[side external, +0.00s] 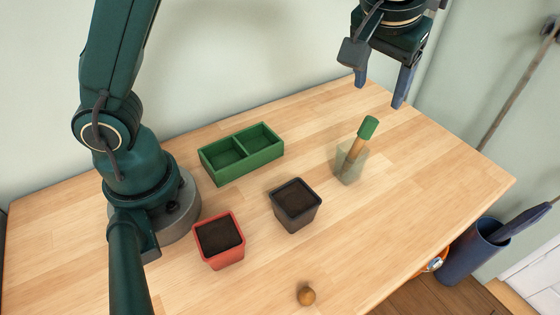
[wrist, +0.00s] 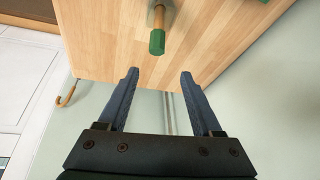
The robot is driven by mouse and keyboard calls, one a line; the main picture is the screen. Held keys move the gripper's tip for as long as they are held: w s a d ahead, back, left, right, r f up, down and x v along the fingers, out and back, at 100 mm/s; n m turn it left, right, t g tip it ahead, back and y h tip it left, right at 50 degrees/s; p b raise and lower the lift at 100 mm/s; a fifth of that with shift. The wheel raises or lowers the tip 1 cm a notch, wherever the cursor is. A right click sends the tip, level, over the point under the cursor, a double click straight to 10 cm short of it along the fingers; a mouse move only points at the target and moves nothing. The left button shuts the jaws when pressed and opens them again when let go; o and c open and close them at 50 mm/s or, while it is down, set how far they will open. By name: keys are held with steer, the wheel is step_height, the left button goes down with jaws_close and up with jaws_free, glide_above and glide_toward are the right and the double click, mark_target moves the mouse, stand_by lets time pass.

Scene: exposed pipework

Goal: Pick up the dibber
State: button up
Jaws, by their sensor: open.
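The dibber (side external: 361,140) has a wooden shaft and a green grip. It stands tilted in a clear holder (side external: 346,168) on the table, green end up. In the wrist view the dibber's green end (wrist: 157,42) shows near the top, ahead of the fingertips and slightly left of the middle of the gap. My gripper (side external: 379,92) is open and empty, raised above the far right part of the table; its two blue fingers also show in the wrist view (wrist: 159,75). Nothing is between the fingers.
A green two-part tray (side external: 229,173), a black pot of soil (side external: 296,217) and a red pot of soil (side external: 221,252) stand left of the dibber. A small brown round object (side external: 306,295) lies near the front edge. A blue bin (side external: 470,255) stands beyond the table's right edge.

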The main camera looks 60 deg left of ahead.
mark_target(369, 122)
step_height(369, 122, down, 7)
steer(key=shift+r, duration=0.1)
steer(key=shift+x, duration=2.65)
jaws_close()
